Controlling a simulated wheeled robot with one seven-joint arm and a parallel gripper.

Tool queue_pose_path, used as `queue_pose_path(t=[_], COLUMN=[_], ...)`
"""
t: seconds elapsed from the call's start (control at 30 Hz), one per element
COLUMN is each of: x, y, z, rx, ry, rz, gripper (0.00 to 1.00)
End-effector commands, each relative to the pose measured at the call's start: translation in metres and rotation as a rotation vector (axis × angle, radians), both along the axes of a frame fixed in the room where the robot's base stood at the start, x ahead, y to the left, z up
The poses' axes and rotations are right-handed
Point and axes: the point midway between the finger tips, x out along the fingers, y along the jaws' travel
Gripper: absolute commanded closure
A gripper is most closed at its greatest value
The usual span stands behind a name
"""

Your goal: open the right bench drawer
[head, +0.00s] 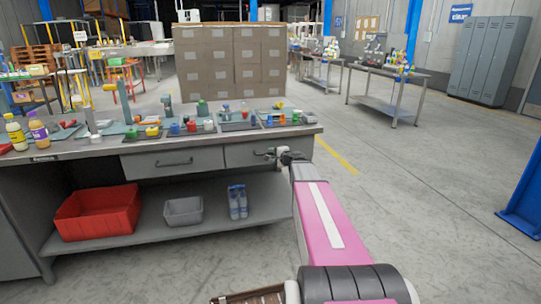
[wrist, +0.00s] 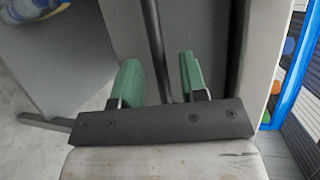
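The right bench drawer (head: 240,155) is a grey front under the right end of the bench top. It looks shut, about flush with the left drawer. My gripper (head: 275,154) is at the right part of this drawer front and hides some of it in the head view. In the wrist view my gripper (wrist: 160,62) has its two green fingers apart. A dark bar, seemingly the drawer handle (wrist: 155,35), runs between the fingers across the grey front. A gap shows between the bar and the right finger; contact with the left finger is unclear.
The left drawer (head: 172,163) is shut. The bench top (head: 75,148) carries bottles, trays and small parts. A red bin (head: 97,222), a grey bin (head: 183,221) and blue-white bottles (head: 237,202) stand on the lower shelf. The floor (head: 430,190) to the right is clear.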

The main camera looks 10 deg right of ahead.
Motion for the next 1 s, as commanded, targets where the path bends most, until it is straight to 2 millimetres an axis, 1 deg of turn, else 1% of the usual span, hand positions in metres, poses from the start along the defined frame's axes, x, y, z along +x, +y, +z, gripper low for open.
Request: queue_pose_path(t=[0.03,0.17,0.47,0.6,1.0], x=[0.01,0.02,0.022,0.022,0.025], y=[0.003,0.008,0.01,0.01,0.01], z=[-0.002,-0.004,-0.005,-0.005,-0.005], rx=[0.0,0.0,0.0,0.0,0.0], ry=[0.0,0.0,0.0,0.0,0.001], rz=[0.002,0.001,0.0,0.0,0.001], gripper=[0.61,0.61,0.61,1.0,1.0])
